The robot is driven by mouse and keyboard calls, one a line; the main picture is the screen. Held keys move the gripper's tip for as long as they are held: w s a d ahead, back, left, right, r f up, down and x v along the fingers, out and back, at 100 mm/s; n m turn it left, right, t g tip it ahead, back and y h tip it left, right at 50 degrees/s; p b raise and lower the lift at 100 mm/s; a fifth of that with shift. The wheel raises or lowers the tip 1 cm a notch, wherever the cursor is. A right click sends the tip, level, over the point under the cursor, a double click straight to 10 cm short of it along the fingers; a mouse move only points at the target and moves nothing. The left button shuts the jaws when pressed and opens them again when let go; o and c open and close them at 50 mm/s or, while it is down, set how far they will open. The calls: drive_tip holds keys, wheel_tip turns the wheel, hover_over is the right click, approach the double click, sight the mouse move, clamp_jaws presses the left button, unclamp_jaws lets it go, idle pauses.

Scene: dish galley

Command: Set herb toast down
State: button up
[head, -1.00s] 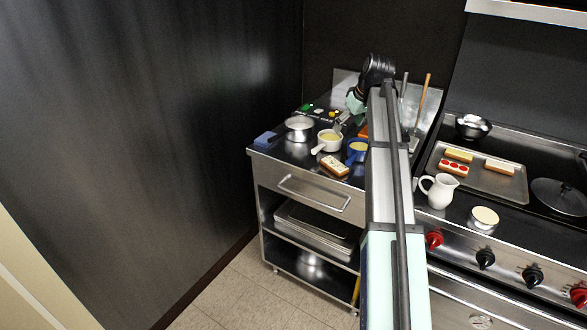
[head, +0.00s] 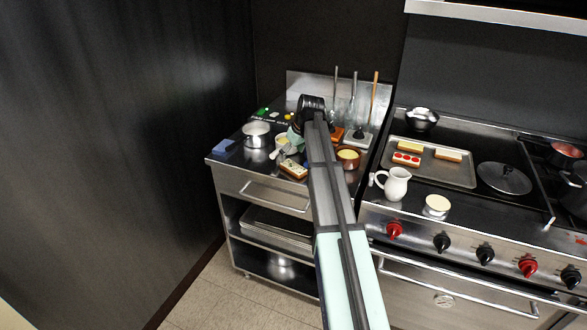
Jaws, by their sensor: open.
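The herb toast (head: 293,169), a pale slice with dark green flecks, lies on the dark top of the steel counter (head: 232,162) at the left, close to the front edge. My gripper (head: 300,156) is open, just behind and above the toast. The toast looks free of the fingers. The gripper is small and partly hidden by my own arm, so the exact gap cannot be told.
A blue block (head: 222,146) sits at the left corner. On the stove are a tray (head: 455,175) of toasts and a white jug (head: 397,184).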

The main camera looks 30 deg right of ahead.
sight(288, 163)
drive_tip(key=p+x, duration=0.2)
drive_tip(key=x, duration=0.2)
drive_tip(key=shift+f, duration=0.55)
drive_tip(key=shift+f, duration=0.2)
idle(0.4)
drive_tip(key=c, duration=1.4)
drive_tip(key=shift+o, duration=0.2)
